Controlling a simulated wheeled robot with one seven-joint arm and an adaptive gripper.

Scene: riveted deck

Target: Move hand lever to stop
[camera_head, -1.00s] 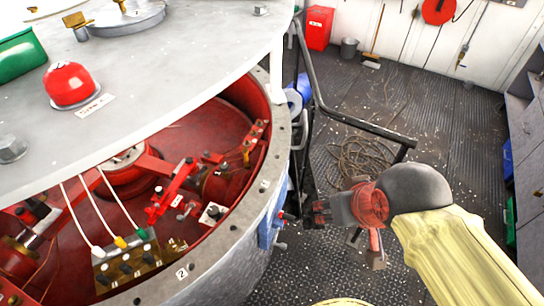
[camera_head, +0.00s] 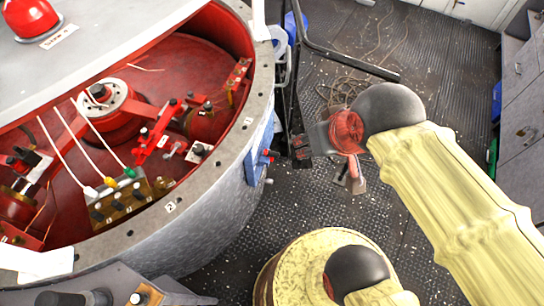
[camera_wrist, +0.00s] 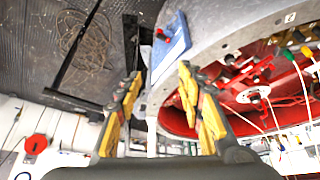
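I cannot tell for certain which part is the hand lever. A red lever-like arm (camera_head: 150,140) stands inside the open red drum, right of a round hub (camera_head: 100,95). A blue panel (camera_head: 259,150) with small red knobs (camera_head: 267,156) sits on the drum's outer wall; it also shows in the wrist view (camera_wrist: 171,46). My gripper (camera_head: 300,148) is just right of this panel in the head view, apart from the drum's inside. In the wrist view my gripper (camera_wrist: 159,72) has its two yellow-padded fingers spread, with nothing between them. No stop mark is readable.
The drum's grey rim (camera_head: 215,165) and the pale top plate (camera_head: 90,45) border the opening. White cables run to a brass terminal block (camera_head: 130,200). A black frame (camera_head: 345,62) and coiled rope lie behind my gripper. Drawers (camera_head: 520,110) stand at right. The deck between is open.

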